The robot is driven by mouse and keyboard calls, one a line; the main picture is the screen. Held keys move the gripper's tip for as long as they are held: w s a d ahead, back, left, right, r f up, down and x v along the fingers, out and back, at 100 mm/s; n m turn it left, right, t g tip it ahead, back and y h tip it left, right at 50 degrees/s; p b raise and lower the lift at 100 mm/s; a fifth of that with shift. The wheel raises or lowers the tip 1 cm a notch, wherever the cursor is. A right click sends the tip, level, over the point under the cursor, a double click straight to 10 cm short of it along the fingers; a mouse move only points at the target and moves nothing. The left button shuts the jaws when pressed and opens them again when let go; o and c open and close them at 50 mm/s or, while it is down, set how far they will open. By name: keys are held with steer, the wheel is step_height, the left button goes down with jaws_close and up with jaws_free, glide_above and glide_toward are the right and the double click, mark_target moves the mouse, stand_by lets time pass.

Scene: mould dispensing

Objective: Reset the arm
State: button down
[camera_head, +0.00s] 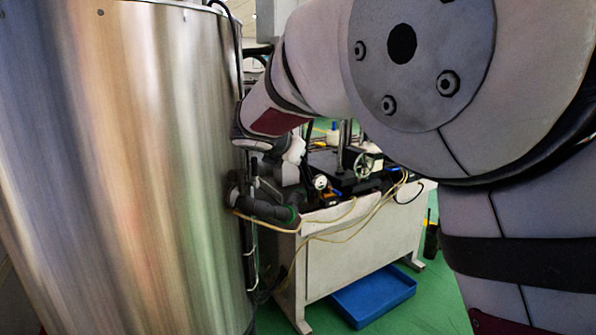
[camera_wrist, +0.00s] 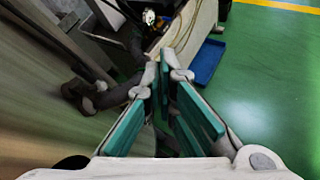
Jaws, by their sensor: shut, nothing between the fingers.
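My arm fills the right and upper middle of the head view and reaches left to beside a large steel cylinder. My gripper (camera_wrist: 172,88) shows in the wrist view with its teal-padded fingers shut and nothing between them. It points toward the machine cabinet and the green floor. In the head view I cannot make out the fingers; the far end of my arm is close to the cylinder's edge.
The steel cylinder (camera_head: 125,170) fills the left side. Dark pipes (camera_head: 265,210) stand close beside it; they also show in the wrist view (camera_wrist: 95,93). A white machine cabinet (camera_head: 355,255) stands behind, with a blue tray (camera_head: 375,296) below. Green floor (camera_wrist: 265,80) is open at right.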

steer(key=s+d+m+g, duration=0.5)
steer(key=s+d+m, duration=0.9)
steer(key=s+d, duration=0.45)
steer(key=s+d+f+m+g+y, duration=0.1)
steer(key=s+d+f+m, duration=0.1)
steer(key=s+f+m, duration=0.2)
steer(key=s+d+f+m+g+y, duration=0.1)
steer(key=s+f+m, duration=0.3)
steer(key=s+m, duration=0.7)
steer(key=s+d+y, duration=0.1)
steer(key=s, duration=0.9)
steer(key=shift+f, duration=0.15)
steer(key=shift+d, duration=0.1)
